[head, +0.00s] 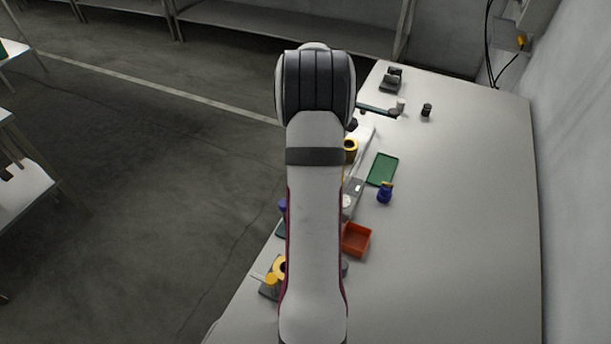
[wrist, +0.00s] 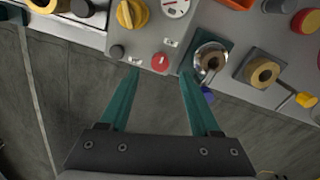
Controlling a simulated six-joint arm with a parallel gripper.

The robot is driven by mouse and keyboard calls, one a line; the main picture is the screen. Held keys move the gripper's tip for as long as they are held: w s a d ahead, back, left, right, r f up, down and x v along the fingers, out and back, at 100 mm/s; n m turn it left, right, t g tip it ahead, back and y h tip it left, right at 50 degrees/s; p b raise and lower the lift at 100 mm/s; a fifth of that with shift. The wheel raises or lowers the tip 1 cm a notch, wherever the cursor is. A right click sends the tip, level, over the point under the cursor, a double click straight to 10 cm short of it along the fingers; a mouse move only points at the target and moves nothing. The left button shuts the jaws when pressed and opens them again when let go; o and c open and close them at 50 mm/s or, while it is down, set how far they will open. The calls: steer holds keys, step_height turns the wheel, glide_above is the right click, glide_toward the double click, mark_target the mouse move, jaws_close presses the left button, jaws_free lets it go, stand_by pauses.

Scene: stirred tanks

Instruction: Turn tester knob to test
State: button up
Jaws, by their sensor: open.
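In the head view my arm hides the gripper and most of the panel.
Right of the panel in the wrist view are a shiny metal cup (wrist: 210,58) and a tan ring on a dark block (wrist: 262,72). The head view shows an orange tray (head: 356,239), a blue bottle (head: 384,195) and a green tray (head: 382,169). The table's right side is clear.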

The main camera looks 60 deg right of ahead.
step_height(320, 180, down, 5)
steer(key=shift+f, duration=0.1)
jaws_close()
stand_by(0.4)
